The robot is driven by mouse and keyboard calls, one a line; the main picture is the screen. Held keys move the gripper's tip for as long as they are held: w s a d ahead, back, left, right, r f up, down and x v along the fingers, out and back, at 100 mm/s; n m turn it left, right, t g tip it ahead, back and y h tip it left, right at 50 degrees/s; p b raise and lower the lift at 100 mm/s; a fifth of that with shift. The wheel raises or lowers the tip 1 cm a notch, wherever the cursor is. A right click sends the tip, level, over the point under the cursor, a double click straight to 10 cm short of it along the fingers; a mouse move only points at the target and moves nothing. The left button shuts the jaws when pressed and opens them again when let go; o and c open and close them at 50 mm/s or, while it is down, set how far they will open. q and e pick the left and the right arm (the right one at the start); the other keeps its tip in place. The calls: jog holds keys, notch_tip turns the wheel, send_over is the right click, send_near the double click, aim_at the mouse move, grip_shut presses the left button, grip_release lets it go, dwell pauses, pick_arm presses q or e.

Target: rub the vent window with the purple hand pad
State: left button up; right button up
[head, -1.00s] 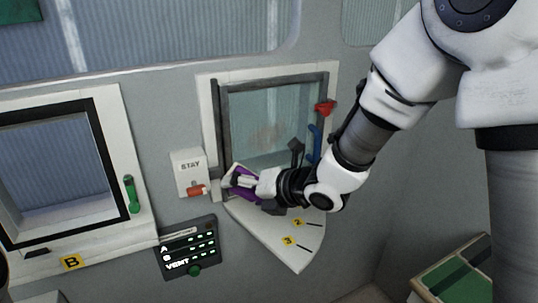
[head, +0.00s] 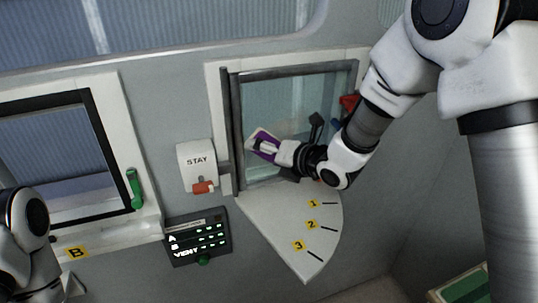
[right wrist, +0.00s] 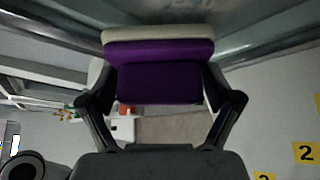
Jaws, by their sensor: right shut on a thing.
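The vent window (head: 290,95) is a dark-framed glass pane in a white surround, right of centre in the head view. My right gripper (head: 268,148) is shut on the purple hand pad (head: 257,139), which has a pale face layer. The pad is in front of the lower left part of the glass, its pale side toward the pane. In the right wrist view the pad (right wrist: 158,75) sits between both fingers, close to the glass. I cannot tell whether it touches. The gripper and pad hide part of the glass. My left arm shows at the lower left; its gripper is out of view.
A white quarter-round shelf (head: 275,235) marked 1, 2, 3 lies below the window. A STAY box (head: 197,160) with an orange lever is left of it. A dark VENT panel (head: 198,237) is below, and window B (head: 60,150) is further left. A red knob (head: 349,103) is at the right.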

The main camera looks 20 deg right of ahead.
jog(key=shift+s+a+r, duration=0.3)
jog(key=shift+s+a, duration=0.05)
jog(key=shift+s, duration=0.1)
jog(key=shift+w+d+f, duration=0.25)
jog(key=shift+w, duration=0.2)
pick_arm(q)
jog(key=shift+s+a, duration=0.1)
jog(key=shift+s, duration=0.15)
pick_arm(e)
jog(key=shift+a+r, duration=0.15)
jog(key=shift+w, duration=0.1)
jog(key=shift+w, duration=0.4)
pick_arm(q)
jog(key=shift+f, duration=0.1)
